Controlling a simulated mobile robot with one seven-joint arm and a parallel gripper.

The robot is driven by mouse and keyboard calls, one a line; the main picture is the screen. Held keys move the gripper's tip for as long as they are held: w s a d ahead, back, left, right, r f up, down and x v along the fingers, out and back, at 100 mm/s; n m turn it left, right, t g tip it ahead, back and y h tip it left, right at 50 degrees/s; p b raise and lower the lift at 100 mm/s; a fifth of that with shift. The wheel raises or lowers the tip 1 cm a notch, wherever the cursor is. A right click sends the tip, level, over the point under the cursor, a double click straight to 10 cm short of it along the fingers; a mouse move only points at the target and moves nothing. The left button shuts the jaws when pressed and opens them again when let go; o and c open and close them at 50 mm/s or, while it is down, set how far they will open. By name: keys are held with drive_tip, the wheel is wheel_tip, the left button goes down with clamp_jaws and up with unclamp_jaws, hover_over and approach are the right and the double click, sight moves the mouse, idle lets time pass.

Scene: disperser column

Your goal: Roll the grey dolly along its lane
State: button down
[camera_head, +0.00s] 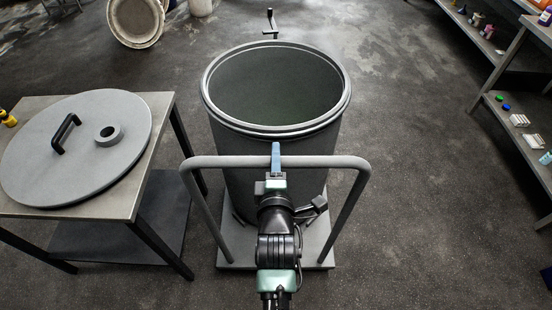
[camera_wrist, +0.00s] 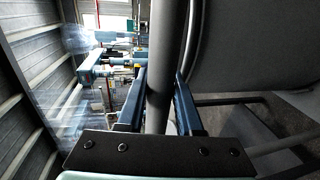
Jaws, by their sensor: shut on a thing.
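The grey dolly (camera_head: 228,258) stands on the floor in front of me with its push handle (camera_head: 318,161) towards me. A large open grey drum (camera_head: 276,128) stands on the dolly; its inside looks empty. My gripper (camera_head: 276,150) is shut on the middle of the handle's top bar. In the wrist view the handle bar (camera_wrist: 158,70) runs between the two blue fingers (camera_wrist: 158,100). The dolly's wheels and the lane's markings cannot be made out.
A table (camera_head: 150,110) at left holds a round grey lid (camera_head: 76,145) and stands close to the handle's left side. Shelves (camera_head: 520,135) with small items line the right. A tilted round vessel (camera_head: 137,22) is at the back left. The floor (camera_head: 410,150) right of the drum is clear.

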drive_tip(key=shift+w+f, duration=0.1)
drive_tip(key=shift+f, duration=0.3)
drive_tip(key=c, duration=0.6)
unclamp_jaws()
drive_tip(key=shift+w, duration=0.1)
drive_tip(key=shift+r, duration=0.15)
drive_tip(key=s, duration=0.4)
drive_tip(key=s+r, duration=0.1)
drive_tip(key=s, duration=0.3)
drive_tip(key=s+r, duration=0.1)
drive_tip(key=s, duration=0.3)
drive_tip(key=shift+s+r, duration=0.2)
drive_tip(key=shift+s, duration=0.2)
